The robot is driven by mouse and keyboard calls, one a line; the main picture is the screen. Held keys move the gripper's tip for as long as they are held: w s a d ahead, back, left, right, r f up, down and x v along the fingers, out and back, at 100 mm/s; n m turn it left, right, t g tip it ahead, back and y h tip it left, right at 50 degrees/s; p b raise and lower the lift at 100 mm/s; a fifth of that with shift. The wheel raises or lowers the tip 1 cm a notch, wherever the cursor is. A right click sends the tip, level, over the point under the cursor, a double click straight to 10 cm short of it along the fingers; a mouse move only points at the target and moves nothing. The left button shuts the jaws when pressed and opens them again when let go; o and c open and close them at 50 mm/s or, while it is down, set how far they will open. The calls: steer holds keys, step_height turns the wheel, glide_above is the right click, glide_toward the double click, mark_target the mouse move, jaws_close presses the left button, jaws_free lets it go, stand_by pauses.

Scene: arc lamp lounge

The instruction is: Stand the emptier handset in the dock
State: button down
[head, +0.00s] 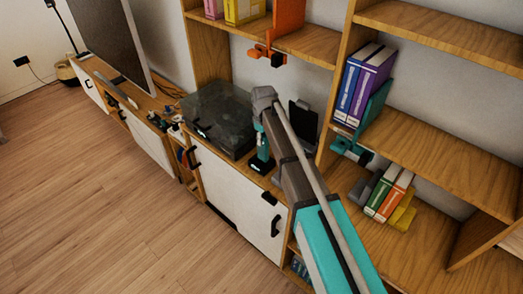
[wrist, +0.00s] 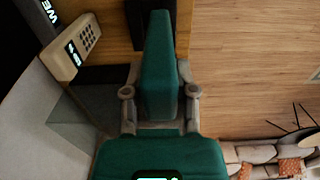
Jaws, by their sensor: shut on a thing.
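In the wrist view my gripper (wrist: 160,92) is shut on a long teal thing (wrist: 160,55), which looks like a handset seen along its length. Its keypad and screen are turned from view. A cream handset (wrist: 88,34) with dark keys and a small lit screen is at the upper left, apart from my fingers; its reading is too small to tell. In the head view my gripper is low over the cabinet top, beside the dark turntable, and a teal shape (head: 262,145) shows there. I cannot make out the dock for certain.
The dark turntable (head: 219,117) stands left of my arm. A dark upright panel (head: 302,118) stands behind the arm, close to the shelf post. Purple binders (head: 367,80) and a teal bookend are on the right shelf. The wooden floor (head: 120,210) is clear.

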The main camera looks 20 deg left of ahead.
steer(key=shift+w+a+f+b, duration=0.2)
steer(key=shift+w+f+b, duration=0.15)
steer(key=shift+f, duration=0.1)
steer(key=shift+w+a+f+b, duration=0.15)
steer(key=shift+w+f+b, duration=0.15)
steer(key=shift+f, duration=0.15)
steer(key=shift+w+a+f+b, duration=0.15)
steer(key=shift+w+f+b, duration=0.05)
steer(key=shift+f+b, duration=0.85)
steer(key=shift+w+a+f+b, duration=0.1)
steer(key=shift+w+f+b, duration=0.05)
steer(key=shift+f+b, duration=0.8)
steer(key=shift+f, duration=0.15)
steer(key=shift+c, duration=2)
jaws_free()
steer(key=shift+r, duration=0.2)
step_height(320, 180, up, 12)
steer(key=p, duration=1.2)
